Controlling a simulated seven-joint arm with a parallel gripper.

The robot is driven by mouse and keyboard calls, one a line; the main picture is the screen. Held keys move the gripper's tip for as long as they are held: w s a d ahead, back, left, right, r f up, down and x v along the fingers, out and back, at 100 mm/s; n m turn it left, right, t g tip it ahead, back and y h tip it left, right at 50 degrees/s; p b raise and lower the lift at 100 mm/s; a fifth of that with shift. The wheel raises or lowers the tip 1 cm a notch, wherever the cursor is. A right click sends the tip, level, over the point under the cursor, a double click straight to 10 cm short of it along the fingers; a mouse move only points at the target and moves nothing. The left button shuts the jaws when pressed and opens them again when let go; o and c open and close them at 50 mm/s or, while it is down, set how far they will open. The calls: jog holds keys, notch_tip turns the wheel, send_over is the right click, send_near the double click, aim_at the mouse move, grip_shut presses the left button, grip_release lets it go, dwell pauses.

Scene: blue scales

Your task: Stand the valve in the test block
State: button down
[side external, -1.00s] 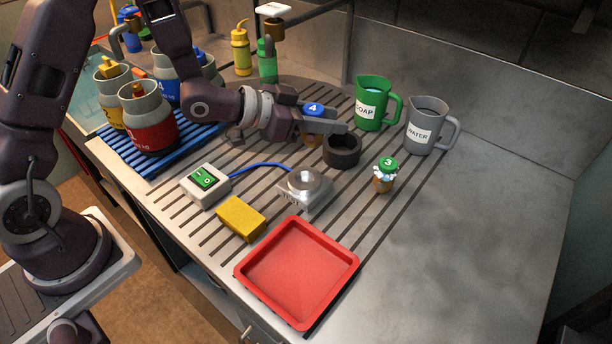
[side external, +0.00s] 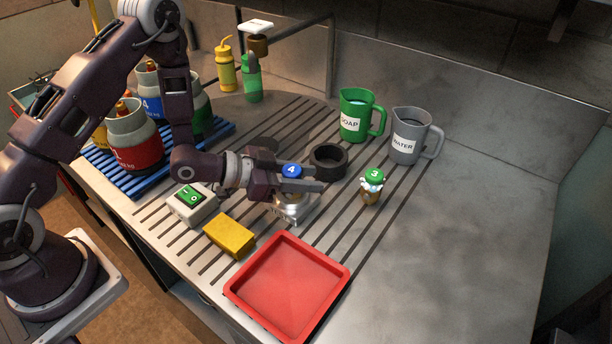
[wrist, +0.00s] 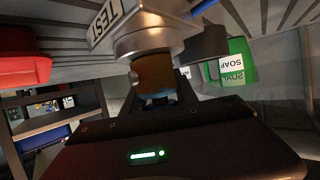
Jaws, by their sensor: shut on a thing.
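The valve with a blue cap marked 4 (side external: 291,171) is held upright by my gripper (side external: 298,187), which is shut on it. Its brass body (wrist: 155,75) shows in the wrist view. The silver test block (side external: 290,213) is directly below the valve and partly hidden by my gripper. In the wrist view, the block's TEST label (wrist: 108,25) and round metal collar (wrist: 146,42) show. The valve's brass body lines up with the collar and appears at or very near it. I cannot tell whether its end is inside.
A switch box (side external: 191,205), yellow block (side external: 230,236) and red tray (side external: 287,290) lie in front. SOAP (side external: 357,118) and WATER (side external: 409,140) jugs stand behind.

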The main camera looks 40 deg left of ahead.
jog(key=c, duration=1)
grip_release()
jog(key=shift+o, duration=0.2)
jog(key=shift+s+a+r, duration=0.2)
jog(key=shift+r, duration=0.05)
jog(key=v, duration=0.7)
